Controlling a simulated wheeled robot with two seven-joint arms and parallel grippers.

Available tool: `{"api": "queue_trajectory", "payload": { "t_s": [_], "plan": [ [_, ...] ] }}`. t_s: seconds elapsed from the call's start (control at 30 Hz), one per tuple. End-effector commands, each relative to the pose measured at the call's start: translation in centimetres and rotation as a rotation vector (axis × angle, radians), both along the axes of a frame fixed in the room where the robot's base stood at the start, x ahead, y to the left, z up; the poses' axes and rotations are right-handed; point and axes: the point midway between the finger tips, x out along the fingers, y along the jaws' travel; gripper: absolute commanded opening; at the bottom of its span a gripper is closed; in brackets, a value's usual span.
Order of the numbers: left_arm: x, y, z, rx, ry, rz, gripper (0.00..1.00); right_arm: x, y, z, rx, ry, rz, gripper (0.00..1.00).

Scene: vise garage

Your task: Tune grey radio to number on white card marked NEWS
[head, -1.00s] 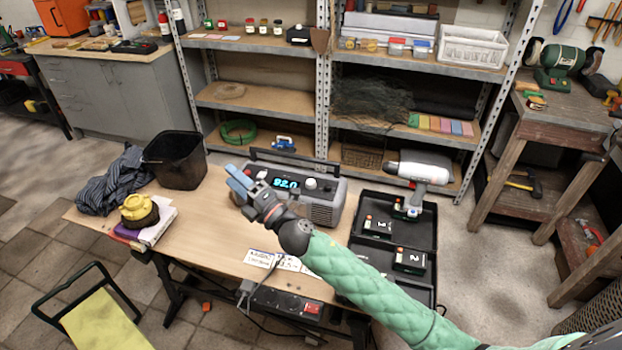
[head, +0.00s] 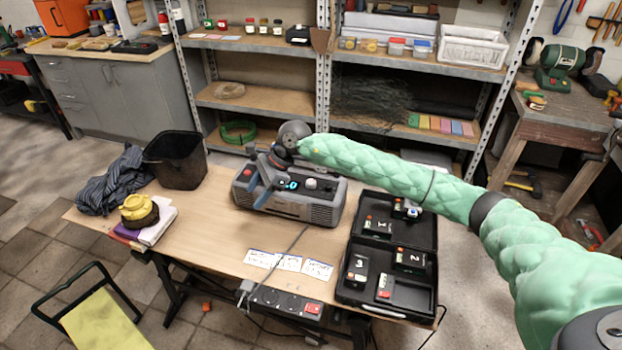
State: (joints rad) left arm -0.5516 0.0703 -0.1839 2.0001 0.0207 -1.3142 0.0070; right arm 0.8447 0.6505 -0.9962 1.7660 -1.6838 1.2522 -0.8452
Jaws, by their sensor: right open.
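The grey radio (head: 322,210) stands on the wooden workbench (head: 200,235). Its blue-lit display (head: 293,184) is partly covered by my right gripper, so the full number cannot be read. A pale round knob (head: 311,183) shows right of the display. My left gripper is out of view.
An open black case (head: 428,285) with several numbered items lies right of the cards. A power strip (head: 285,302) runs along the bench's front edge, with a cable crossing the top. A black bin (head: 177,160) and yellow-topped object (head: 138,207) stand left. Shelves are behind.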

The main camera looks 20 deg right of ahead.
Motion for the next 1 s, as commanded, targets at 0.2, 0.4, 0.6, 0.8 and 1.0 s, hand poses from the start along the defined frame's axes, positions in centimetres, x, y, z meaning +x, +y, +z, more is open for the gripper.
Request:
{"api": "queue_trajectory", "payload": {
  "t_s": [0.2, 0.4, 0.6, 0.8, 1.0],
  "plan": [
    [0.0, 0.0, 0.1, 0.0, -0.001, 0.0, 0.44, 4.6, -10.7, 0.8, -0.407, -0.06, 0.064, 0.52],
    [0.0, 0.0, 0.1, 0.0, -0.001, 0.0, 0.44, 6.3, -16.5, 2.3, -0.61, -0.056, 0.078, 0.52],
    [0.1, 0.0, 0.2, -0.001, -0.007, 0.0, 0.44, 6.5, -17.5, 2.3, -0.648, -0.051, 0.081, 0.52],
    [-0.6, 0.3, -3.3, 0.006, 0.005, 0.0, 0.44, 6.5, -17.5, 0.5, -0.645, -0.05, 0.081, 0.52],
    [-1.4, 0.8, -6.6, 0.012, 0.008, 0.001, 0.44, 6.4, -17.4, -1.8, -0.644, -0.05, 0.081, 0.52]
  ]
}}
